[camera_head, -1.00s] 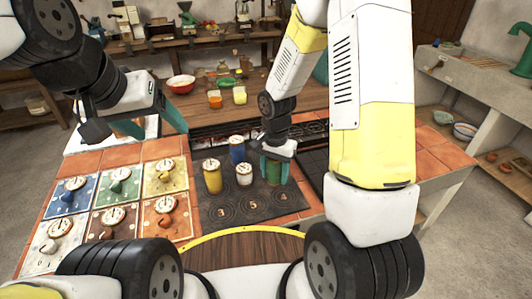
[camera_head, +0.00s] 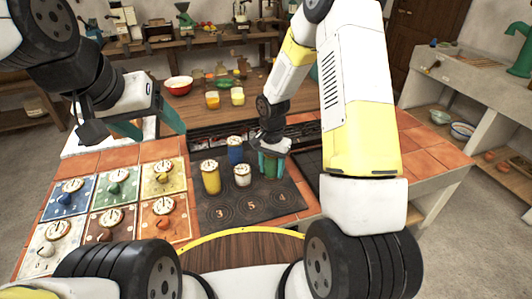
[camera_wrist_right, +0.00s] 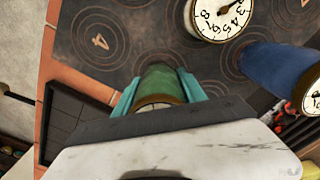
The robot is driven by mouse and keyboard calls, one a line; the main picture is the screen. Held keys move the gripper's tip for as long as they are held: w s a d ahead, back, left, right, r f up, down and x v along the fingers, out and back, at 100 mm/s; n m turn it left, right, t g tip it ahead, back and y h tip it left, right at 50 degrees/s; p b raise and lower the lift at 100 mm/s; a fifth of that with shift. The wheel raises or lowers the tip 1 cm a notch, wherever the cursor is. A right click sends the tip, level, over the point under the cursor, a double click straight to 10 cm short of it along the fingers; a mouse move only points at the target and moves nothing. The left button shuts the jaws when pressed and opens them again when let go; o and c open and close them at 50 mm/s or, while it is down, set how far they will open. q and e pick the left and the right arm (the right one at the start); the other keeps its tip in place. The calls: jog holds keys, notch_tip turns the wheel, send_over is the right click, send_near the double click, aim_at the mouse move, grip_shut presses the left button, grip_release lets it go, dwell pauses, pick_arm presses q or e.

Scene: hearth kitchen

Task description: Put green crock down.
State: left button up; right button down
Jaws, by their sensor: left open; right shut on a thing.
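The green crock (camera_head: 271,166) is between the teal fingers of my right gripper (camera_head: 272,160), over the back right part of the dark numbered mat (camera_head: 255,205). The right wrist view also shows the green crock (camera_wrist_right: 163,82), with the right gripper (camera_wrist_right: 160,92) shut on its sides. Its lid is partly hidden by the gripper body. I cannot tell whether its base touches the mat. My left gripper (camera_head: 150,123) is open and empty, above the tiled counter at the left.
A yellow crock (camera_head: 211,180), a blue crock (camera_head: 235,154) and a small white crock (camera_head: 242,177) stand left of the green one. Coloured dial panels (camera_head: 115,187) lie at the left. The mat's front, around its numbers, is clear.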

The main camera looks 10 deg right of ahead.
jog(key=shift+f, duration=0.1)
jog(key=c, duration=0.7)
grip_release()
jog(key=shift+o, duration=0.2)
notch_tip(320, 180, up, 12)
jog(key=shift+r, duration=0.25)
jog(key=s+d+r+n+t+y, duration=0.2)
jog(key=s+r+n+t, duration=0.4)
jog(key=s+r, duration=1.4)
jog(key=shift+s+d+r+n, duration=0.2)
jog(key=shift+s+d+n, duration=0.4)
jog(key=shift+d+n, duration=0.1)
